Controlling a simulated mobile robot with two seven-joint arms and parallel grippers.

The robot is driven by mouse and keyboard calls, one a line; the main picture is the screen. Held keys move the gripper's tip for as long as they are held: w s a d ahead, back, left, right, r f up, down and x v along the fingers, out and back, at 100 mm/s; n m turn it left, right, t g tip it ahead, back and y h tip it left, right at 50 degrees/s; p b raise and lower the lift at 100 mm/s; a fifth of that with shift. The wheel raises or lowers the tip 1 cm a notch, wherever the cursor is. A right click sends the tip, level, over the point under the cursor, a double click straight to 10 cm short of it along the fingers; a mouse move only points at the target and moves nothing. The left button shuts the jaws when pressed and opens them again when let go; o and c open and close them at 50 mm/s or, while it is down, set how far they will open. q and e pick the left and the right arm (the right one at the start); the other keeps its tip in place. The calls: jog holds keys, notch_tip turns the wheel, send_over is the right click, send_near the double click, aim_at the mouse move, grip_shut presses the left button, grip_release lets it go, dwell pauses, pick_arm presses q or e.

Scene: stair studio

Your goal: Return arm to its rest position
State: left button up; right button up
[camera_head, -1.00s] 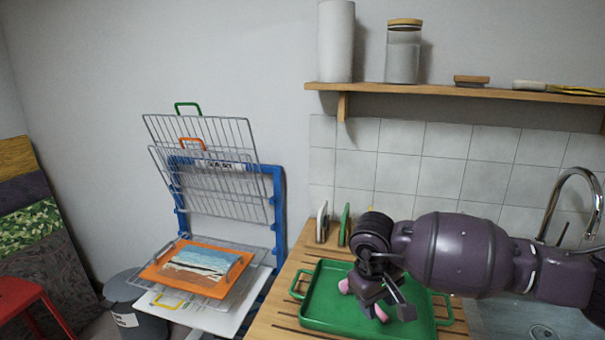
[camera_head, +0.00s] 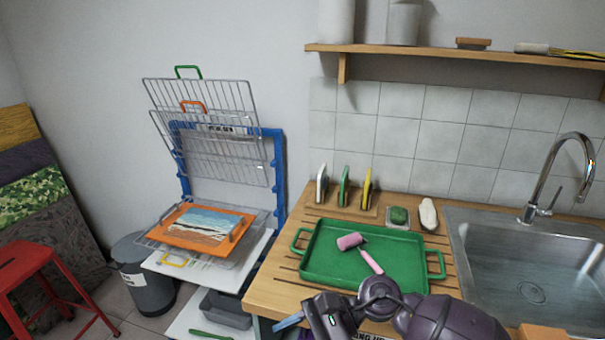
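My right arm comes in from the bottom right. Its gripper (camera_head: 302,322) hangs low in front of the wooden counter's front edge, below and left of the green tray (camera_head: 318,272). It is clear of the tray and nothing is seen in it. Its fingers are seen at an angle and partly cut off by the frame, so their opening is unclear. A pink roller (camera_head: 350,241) lies in the tray with its handle pointing toward the front right. My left gripper is not in view.
A blue drying rack (camera_head: 278,185) stands left, with an orange-framed picture (camera_head: 200,227) on a low shelf. A red stool (camera_head: 28,262) and grey bin (camera_head: 148,285) are further left. A steel sink (camera_head: 530,290) is at right. Wall shelf (camera_head: 455,56) is above.

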jog(key=w+d+f+n+t+h, duration=0.15)
jog(key=d+n+t, duration=0.65)
jog(key=n, duration=0.9)
jog(key=w+d+f+n+t+h, duration=0.15)
jog(key=d+n+t, duration=0.35)
jog(key=n+t, duration=1)
jog(key=s+d+f+m+g+h, duration=0.3)
jog(key=s+d+f+m+h, duration=0.2)
jog(key=m, duration=0.6)
jog(key=s+d+f+m+g+h, duration=0.4)
jog(key=s+d+f+m+h, duration=0.2)
jog(key=s+d+f+m, duration=0.3)
notch_tip(320, 180, down, 4)
jog(key=shift+s+d+r+m, duration=0.2)
jog(key=shift+s+d+m, duration=0.1)
jog(key=shift+d+m, duration=0.8)
jog(key=shift+d, duration=0.1)
